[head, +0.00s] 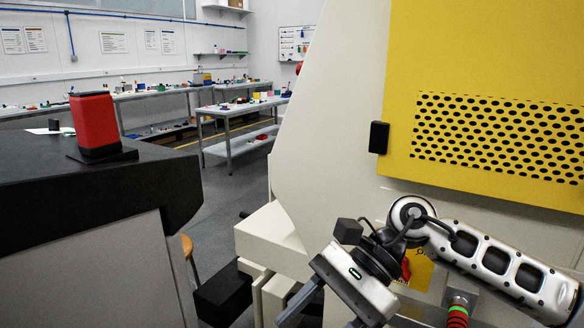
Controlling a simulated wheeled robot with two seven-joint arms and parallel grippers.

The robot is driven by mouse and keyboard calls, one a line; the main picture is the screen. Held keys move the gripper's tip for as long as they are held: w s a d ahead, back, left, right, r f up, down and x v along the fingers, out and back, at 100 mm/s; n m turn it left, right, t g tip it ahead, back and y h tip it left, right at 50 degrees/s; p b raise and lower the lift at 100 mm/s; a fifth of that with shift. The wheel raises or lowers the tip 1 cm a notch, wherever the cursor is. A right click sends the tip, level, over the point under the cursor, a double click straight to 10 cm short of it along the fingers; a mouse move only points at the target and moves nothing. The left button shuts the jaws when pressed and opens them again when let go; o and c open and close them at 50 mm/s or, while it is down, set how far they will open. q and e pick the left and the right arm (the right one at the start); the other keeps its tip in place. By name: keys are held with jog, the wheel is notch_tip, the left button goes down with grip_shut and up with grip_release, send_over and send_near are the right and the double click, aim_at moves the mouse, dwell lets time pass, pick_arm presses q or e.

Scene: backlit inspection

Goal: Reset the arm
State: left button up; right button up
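My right arm (500,268) comes in from the right edge, in front of a large cream and yellow machine (335,120). It bends at a round joint and its gripper (320,318) points down and to the left near the bottom edge. The two fingers stand apart with nothing seen between them, so it looks open; the fingertips are partly cut off by the frame. My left arm and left gripper are not in view.
A dark counter (60,175) stands at the left with a red and black device (94,124) on it. The machine's yellow perforated panel (500,135) is close behind the arm. Workbenches (240,107) with small objects stand further back. Grey floor (235,185) between is clear.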

jog(key=s+a+r+m+t+y, duration=0.25)
jog(key=a+r+m+y, duration=0.35)
jog(key=m+y, duration=0.55)
jog(key=w+d+f+n+t+h, duration=0.2)
jog(key=d+f+n+t+h, duration=0.15)
jog(key=n+t, duration=0.6)
jog(key=w+d+f+n+t+h+p, duration=0.1)
jog(key=w+d+f+n+t+h, duration=0.25)
jog(key=n, duration=1.05)
jog(key=d+f+n+t+h, duration=0.3)
jog(key=f+n+t+h, duration=0.3)
jog(key=n, duration=0.6)
jog(key=s+d+f+m+g+h, duration=0.2)
jog(key=s+f+m, duration=0.3)
jog(key=f, duration=0.3)
jog(key=s+d+f+m+g+h, duration=0.3)
jog(key=s+d+f+m, duration=0.2)
jog(key=s+f+m, duration=0.1)
notch_tip(320, 180, down, 2)
jog(key=shift+d+f+m+g, duration=0.2)
jog(key=shift+m+g, duration=0.15)
jog(key=shift+m, duration=0.35)
